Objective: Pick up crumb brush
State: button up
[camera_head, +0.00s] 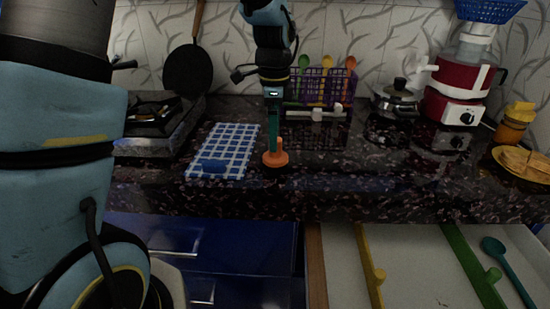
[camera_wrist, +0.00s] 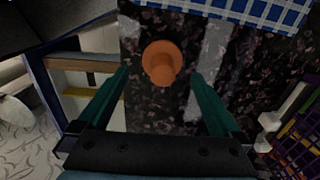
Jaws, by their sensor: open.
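An orange piece with a round flat base and an upright knob handle, which I take to be the crumb brush (camera_head: 275,158), stands on the dark speckled counter (camera_head: 330,190), just right of a checked cloth. It also shows in the wrist view (camera_wrist: 161,62). My gripper (camera_head: 272,146) points down at it from above. In the wrist view my gripper (camera_wrist: 160,74) has its two teal fingers wide apart, one on each side of the orange piece, with gaps between. Nothing is held. In the head view the fingers overlap and hide part of the handle.
A purple rack (camera_head: 325,84) with spoons and a white bar-shaped item (camera_head: 325,114) stand behind. An open drawer (camera_head: 415,270) juts out below. The counter right of the brush is clear.

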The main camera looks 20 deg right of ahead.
jog(key=shift+w+d+f+p, duration=0.1)
jog(key=shift+f+p, duration=0.35)
jog(key=shift+f, duration=1.05)
jog(key=shift+w+d+f+p, duration=0.1)
jog(key=shift+f+p, duration=0.35)
jog(key=shift+f, duration=1.05)
jog(key=shift+c, duration=0.2)
jog(key=c, duration=1.4)
notch_tip(320, 180, up, 10)
jog(key=shift+r+b, duration=0.1)
jog(key=shift+b, duration=0.9)
jog(key=o, duration=1)
jog(key=c, duration=0.6)
jog(key=shift+s, duration=0.1)
